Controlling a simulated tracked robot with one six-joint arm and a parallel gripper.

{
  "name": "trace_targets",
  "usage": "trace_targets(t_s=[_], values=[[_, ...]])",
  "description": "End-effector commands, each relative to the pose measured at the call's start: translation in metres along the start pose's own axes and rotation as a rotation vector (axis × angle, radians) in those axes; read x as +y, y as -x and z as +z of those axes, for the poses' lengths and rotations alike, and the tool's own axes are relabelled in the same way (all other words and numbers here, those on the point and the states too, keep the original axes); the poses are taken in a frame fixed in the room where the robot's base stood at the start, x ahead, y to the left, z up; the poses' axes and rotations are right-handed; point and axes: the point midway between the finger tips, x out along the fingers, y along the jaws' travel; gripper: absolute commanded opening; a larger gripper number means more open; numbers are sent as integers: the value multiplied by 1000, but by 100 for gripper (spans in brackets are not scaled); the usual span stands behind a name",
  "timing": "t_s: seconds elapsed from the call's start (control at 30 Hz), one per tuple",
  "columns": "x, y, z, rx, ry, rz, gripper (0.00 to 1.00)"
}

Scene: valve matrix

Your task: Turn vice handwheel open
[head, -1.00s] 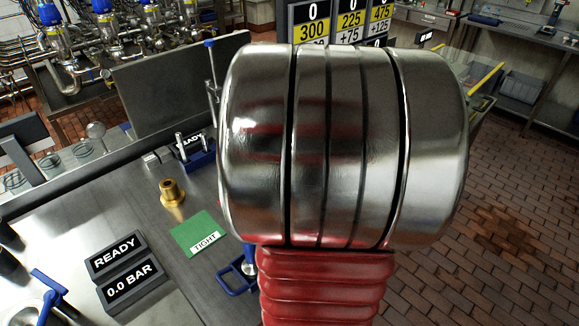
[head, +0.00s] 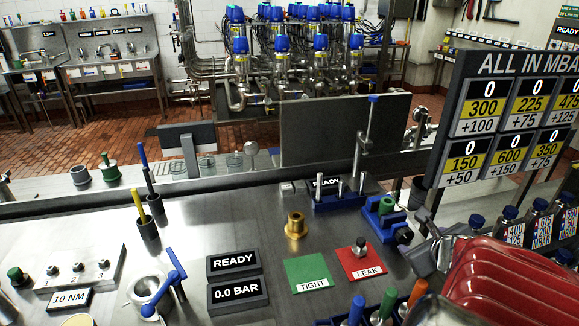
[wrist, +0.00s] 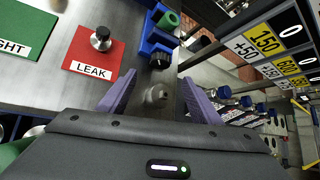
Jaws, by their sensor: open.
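The blue vice (head: 378,217) stands on the steel bench, right of the centre in the head view, with a green cylinder (head: 386,205) in it. Its dark, ridged handwheel (head: 404,236) faces the near side. In the wrist view the vice (wrist: 150,38) is at the top centre, and the handwheel (wrist: 160,61) shows just beyond my fingertips. My gripper (wrist: 160,88) is open, its two purple fingers spread apart and apart from the handwheel. A small round grey part (wrist: 157,95) shows between the fingers; I cannot tell what it is. The head view does not show my fingers clearly.
A red LEAK plate (head: 362,262) with a knob-topped piece and a green TIGHT plate (head: 307,272) lie left of the vice. A brass fitting (head: 295,225) stands behind them. A sign board (head: 510,120) and several bottles (head: 540,215) are close on the right.

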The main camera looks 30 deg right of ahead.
Motion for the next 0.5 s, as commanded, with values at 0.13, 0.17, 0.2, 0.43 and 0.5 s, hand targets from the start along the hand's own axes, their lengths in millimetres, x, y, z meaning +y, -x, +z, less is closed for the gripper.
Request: trace_targets(t_s=[0.13, 0.17, 0.2, 0.43, 0.5], values=[[0, 10, 0, 1, 0, 0, 58], [0, 11, 0, 1, 0, 0, 58], [0, 12, -1, 2, 1, 0, 58], [1, 13, -1, 3, 0, 1, 58], [1, 13, -1, 2, 0, 1, 58]])
